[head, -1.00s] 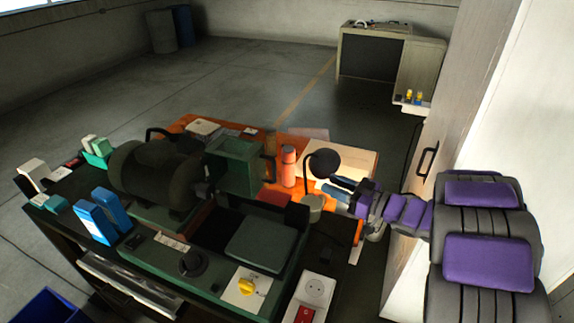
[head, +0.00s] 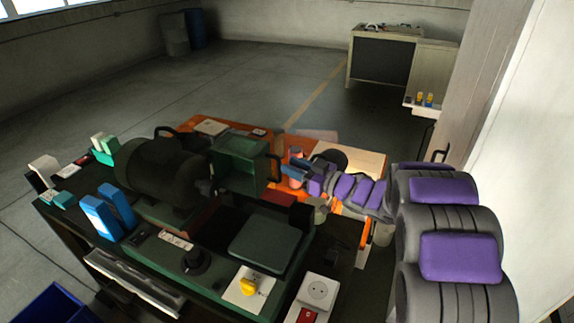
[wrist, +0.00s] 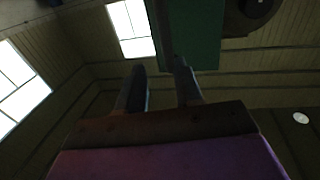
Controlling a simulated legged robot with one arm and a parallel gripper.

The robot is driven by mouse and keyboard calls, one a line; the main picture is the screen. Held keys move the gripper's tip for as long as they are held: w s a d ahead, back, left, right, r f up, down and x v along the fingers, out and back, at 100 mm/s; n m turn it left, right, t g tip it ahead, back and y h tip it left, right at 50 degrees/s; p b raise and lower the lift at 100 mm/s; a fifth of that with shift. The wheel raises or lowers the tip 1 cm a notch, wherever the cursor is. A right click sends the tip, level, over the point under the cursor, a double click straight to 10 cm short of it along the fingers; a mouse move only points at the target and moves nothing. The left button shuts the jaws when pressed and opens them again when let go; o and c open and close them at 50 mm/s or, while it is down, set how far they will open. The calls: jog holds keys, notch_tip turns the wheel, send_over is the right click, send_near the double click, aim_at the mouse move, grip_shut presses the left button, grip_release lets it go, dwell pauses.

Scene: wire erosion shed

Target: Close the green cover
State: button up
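The green cover (head: 239,164) is a box-shaped hood on the machine in the middle of the bench. It has a dark handle (head: 276,168) on its right side. My gripper (head: 291,170) reaches in from the right and is close to this handle. Whether it touches the handle cannot be told. In the wrist view, my gripper's two fingers (wrist: 160,67) stand apart with nothing seen held between them. A green panel (wrist: 200,35), likely part of the cover, shows above and beyond the right fingertip.
A flat green plate (head: 268,243) lies in front of the cover. A dark motor-like drum (head: 160,172) is to its left. A yellow knob (head: 247,288) and a socket panel (head: 318,291) are at the bench front. An orange bottle (head: 295,154) stands behind my gripper.

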aim_at(278, 161)
jog(key=a, duration=0.3)
jog(key=w+a, duration=0.1)
jog(key=a, duration=0.1)
jog(key=shift+w+a+f, duration=0.15)
jog(key=shift+a, duration=0.25)
jog(key=shift+w+d, duration=0.15)
jog(key=shift+d, duration=0.25)
jog(key=shift+d+r, duration=0.2)
jog(key=shift+d, duration=0.35)
jog(key=shift+a+f, duration=0.1)
jog(key=shift+a, duration=0.45)
jog(key=c, duration=0.4)
grip_shut()
